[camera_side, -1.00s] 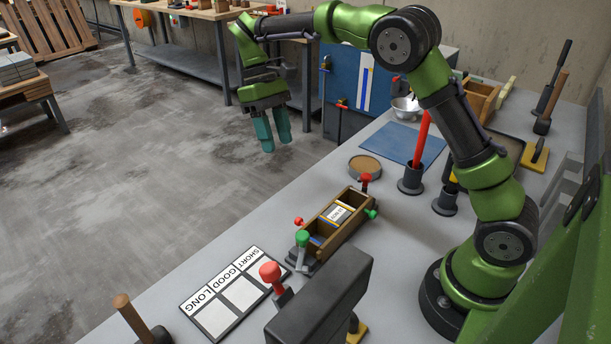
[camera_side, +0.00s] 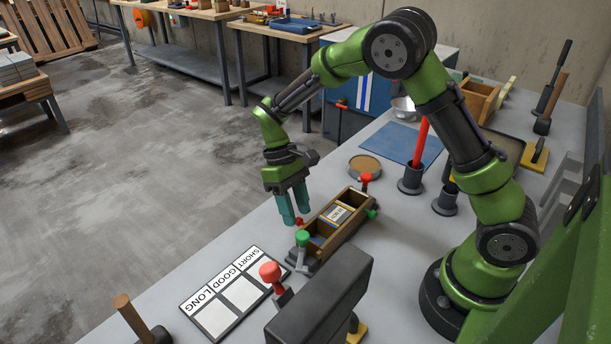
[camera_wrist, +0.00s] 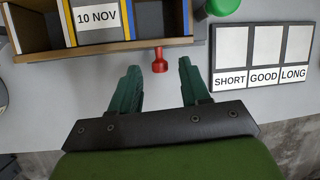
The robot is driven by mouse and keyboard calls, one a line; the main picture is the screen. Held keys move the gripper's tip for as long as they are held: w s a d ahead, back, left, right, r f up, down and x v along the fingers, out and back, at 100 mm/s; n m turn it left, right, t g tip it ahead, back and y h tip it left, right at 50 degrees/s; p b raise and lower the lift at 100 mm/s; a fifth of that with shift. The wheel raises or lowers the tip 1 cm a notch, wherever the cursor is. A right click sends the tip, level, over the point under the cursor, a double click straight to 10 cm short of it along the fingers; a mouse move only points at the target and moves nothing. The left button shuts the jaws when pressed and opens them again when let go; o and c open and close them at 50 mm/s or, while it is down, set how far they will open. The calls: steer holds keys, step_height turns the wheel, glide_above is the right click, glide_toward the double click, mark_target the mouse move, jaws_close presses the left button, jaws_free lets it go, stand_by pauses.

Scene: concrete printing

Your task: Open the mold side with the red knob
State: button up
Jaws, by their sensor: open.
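The wooden mold (camera_side: 343,231) stands on the grey table, with blue and yellow strips and a "10 NOV" label inside. A small red knob (camera_side: 299,222) sticks out from its side facing my gripper; this red knob (camera_wrist: 159,64) also shows in the wrist view against the mold wall (camera_wrist: 110,49). My gripper (camera_side: 296,217) is open and points down beside that knob. In the wrist view the fingertips of my gripper (camera_wrist: 158,68) lie to either side of the knob, with gaps; contact is not visible. Another red knob (camera_side: 365,178) is at the mold's far end.
Green knobs (camera_side: 303,237) (camera_side: 372,214) are also on the mold. A SHORT/GOOD/LONG board (camera_side: 236,294) lies at its near left. A round dish (camera_side: 365,166) is behind the mold.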

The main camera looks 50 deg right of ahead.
steer(key=shift+s+f, duration=0.2)
steer(key=shift+f, duration=0.25)
jaws_close()
steer(key=shift+w+f, duration=0.1)
steer(key=shift+w, duration=0.1)
steer(key=g, duration=0.1)
steer(key=w+f+g, duration=0.1)
steer(key=g, duration=0.1)
steer(key=shift+w+f+g, duration=0.2)
steer(key=shift+w+g, duration=0.05)
steer(key=shift+g, duration=0.15)
steer(key=shift+w+f+m+g, duration=0.15)
steer(key=shift+w+f+g, duration=0.2)
steer(key=shift+g, duration=0.55)
steer(key=shift+w+f+m+g, duration=0.2)
steer(key=shift+f+g, duration=0.25)
steer(key=shift+g, duration=0.45)
steer(key=shift+f+g, duration=0.1)
steer(key=shift+g, duration=0.2)
